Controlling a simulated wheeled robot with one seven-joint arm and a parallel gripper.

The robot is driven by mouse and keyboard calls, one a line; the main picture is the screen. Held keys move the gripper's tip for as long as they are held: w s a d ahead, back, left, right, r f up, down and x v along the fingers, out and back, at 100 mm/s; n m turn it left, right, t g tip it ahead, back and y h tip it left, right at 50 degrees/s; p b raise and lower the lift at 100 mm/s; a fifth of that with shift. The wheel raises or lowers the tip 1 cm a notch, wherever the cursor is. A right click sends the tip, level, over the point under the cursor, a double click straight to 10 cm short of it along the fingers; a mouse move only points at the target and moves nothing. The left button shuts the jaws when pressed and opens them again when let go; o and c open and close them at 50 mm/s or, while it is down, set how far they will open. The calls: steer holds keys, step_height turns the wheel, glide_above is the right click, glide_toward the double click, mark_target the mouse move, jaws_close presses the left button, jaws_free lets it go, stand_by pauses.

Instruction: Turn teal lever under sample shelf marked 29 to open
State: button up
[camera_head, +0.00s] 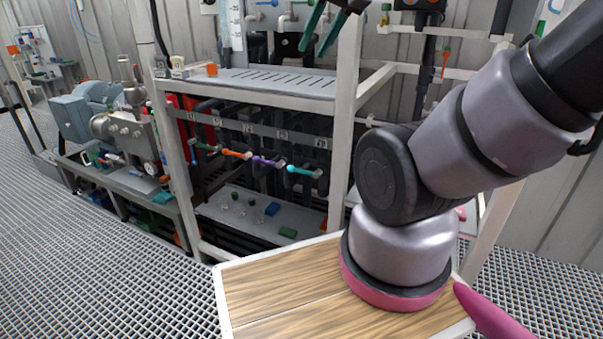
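The teal lever (302,171) is the rightmost in a row of levers under the shelf. It sticks out to the left, nearly level, from its valve. The small tag above its valve (321,142) seems to read 29, though it is tiny. The sample shelf (268,82) is a slotted grey plate above the row. My gripper (312,53) shows at the top edge, with two dark green fingers pointing down and apart. It appears open and empty, above the shelf in the picture and well away from the teal lever. Its upper part is cut off.
Purple (268,162), orange (237,154) and green (205,148) levers sit left of the teal one. A white rack post (344,120) stands just right of it. A lower tray (245,222) holds small glassware and a green block (288,232). Grated floor at left is clear.

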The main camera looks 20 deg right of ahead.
steer(key=shift+w, duration=0.35)
jaws_close()
steer(key=m+g+h, duration=0.4)
steer(key=m+g, duration=0.1)
glide_above(303, 172)
steer(key=s+a, duration=0.1)
steer(key=a, duration=0.2)
step_height(303, 172, down, 28)
steer(key=x, duration=1.4)
steer(key=shift+s+a, duration=0.25)
steer(key=shift+s, duration=0.1)
